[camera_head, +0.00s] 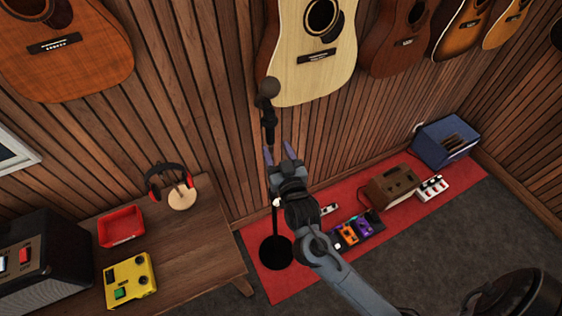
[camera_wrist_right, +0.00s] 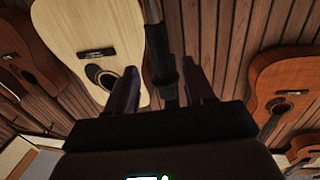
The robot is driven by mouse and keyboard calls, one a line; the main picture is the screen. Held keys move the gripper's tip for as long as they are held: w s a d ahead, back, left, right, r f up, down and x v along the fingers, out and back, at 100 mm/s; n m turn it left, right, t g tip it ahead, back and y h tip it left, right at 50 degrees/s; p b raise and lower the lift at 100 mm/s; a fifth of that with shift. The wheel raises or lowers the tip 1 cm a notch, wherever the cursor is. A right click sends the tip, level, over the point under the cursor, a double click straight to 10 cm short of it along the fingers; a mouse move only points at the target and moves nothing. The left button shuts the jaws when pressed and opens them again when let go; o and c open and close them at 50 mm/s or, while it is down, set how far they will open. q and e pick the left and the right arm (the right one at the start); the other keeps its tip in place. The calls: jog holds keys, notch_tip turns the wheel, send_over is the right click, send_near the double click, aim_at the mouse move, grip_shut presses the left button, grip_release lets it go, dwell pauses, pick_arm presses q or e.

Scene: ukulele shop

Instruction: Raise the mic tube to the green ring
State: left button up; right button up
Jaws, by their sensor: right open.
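The microphone (camera_head: 268,88) sits upright at the top of a dark stand before the wall. Its mic tube (camera_head: 270,133) runs down behind my right gripper, and the lower pole (camera_head: 275,222) ends in a round black base (camera_head: 276,252). My right gripper (camera_head: 278,153) is open, just below the mic clip, fingers pointing up toward the wall. In the right wrist view the dark tube (camera_wrist_right: 163,65) shows between the two spread fingers, with gaps on both sides. I cannot see the green ring in either view. My left gripper is not in view.
Guitars hang on the slatted wall, a pale one (camera_head: 312,55) close behind the microphone. A wooden table (camera_head: 190,245) at left holds headphones (camera_head: 170,185), a red tray (camera_head: 121,238) and a yellow pedal (camera_head: 130,281). Pedals and amps stand on the red mat (camera_head: 300,275).

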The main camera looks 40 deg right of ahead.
jog(key=v, duration=0.3)
jog(key=shift+s, duration=0.1)
dwell(0.4)
jog(key=s+a+f+n+g+y+p, duration=0.2)
jog(key=s+g, duration=0.2)
jog(key=s, duration=0.3)
jog(key=s+a+f+n+g+y+p, duration=0.2)
jog(key=s+g, duration=0.3)
jog(key=s, duration=0.3)
jog(key=s+a+f+n+g+y+p, duration=0.2)
jog(key=s+g+p, duration=0.1)
jog(key=s, duration=0.5)
jog(key=shift+f+g, duration=0.4)
jog(key=shift+g, duration=0.3)
jog(key=shift+s+a, duration=0.1)
jog(key=shift+s, duration=0.05)
